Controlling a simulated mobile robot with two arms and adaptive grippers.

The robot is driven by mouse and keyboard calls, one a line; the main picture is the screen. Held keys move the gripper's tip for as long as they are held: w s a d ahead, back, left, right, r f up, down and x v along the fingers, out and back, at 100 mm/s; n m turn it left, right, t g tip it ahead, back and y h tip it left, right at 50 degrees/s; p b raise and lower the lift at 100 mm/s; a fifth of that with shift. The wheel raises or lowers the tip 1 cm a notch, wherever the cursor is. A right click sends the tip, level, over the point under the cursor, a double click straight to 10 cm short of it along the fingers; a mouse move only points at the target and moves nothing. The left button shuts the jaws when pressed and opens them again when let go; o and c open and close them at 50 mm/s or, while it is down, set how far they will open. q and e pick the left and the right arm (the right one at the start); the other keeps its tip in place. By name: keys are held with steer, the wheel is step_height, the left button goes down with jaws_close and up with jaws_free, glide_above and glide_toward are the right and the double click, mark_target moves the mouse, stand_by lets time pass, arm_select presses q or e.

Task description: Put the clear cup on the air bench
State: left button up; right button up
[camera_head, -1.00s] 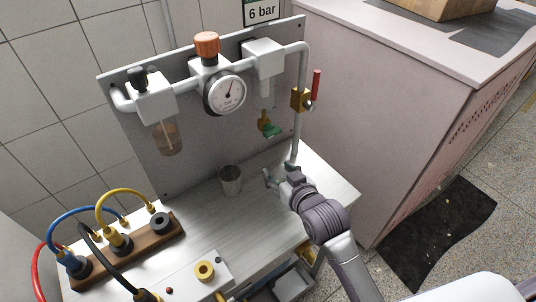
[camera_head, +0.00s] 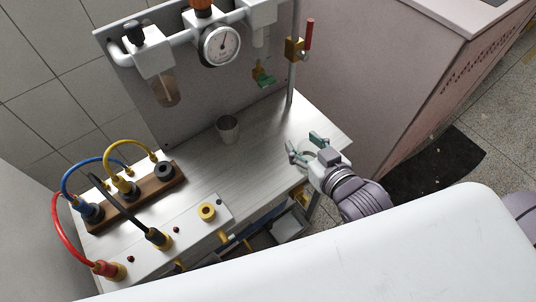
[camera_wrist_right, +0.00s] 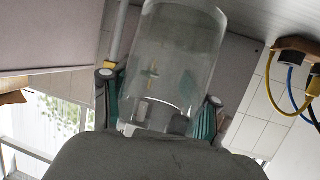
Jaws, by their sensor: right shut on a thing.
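The clear cup (camera_wrist_right: 175,55) is a transparent cylinder between the two fingers of my right gripper (camera_wrist_right: 160,108) in the right wrist view. The gripper is shut on it. In the head view my right gripper (camera_head: 305,146) is over the right part of the air bench (camera_head: 262,150), near its edge; the cup is only faint there. I cannot tell whether the cup touches the bench top. My left gripper is not in view.
A wooden socket block (camera_head: 130,190) with cables is at the left.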

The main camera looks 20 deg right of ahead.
steer(key=w+a+f, duration=0.3)
steer(key=w+a, duration=0.1)
steer(key=w+a+f, duration=0.2)
steer(key=w, duration=0.1)
steer(key=shift+a+f, duration=0.15)
steer(key=shift+f, duration=2.25)
steer(key=o, duration=1)
steer(key=shift+f, duration=0.15)
steer(key=shift+s+r, duration=0.2)
steer(key=shift+s, duration=0.05)
steer(key=v, duration=1.1)
steer(key=shift+s+r+b, duration=0.15)
steer(key=shift+s+b, duration=0.15)
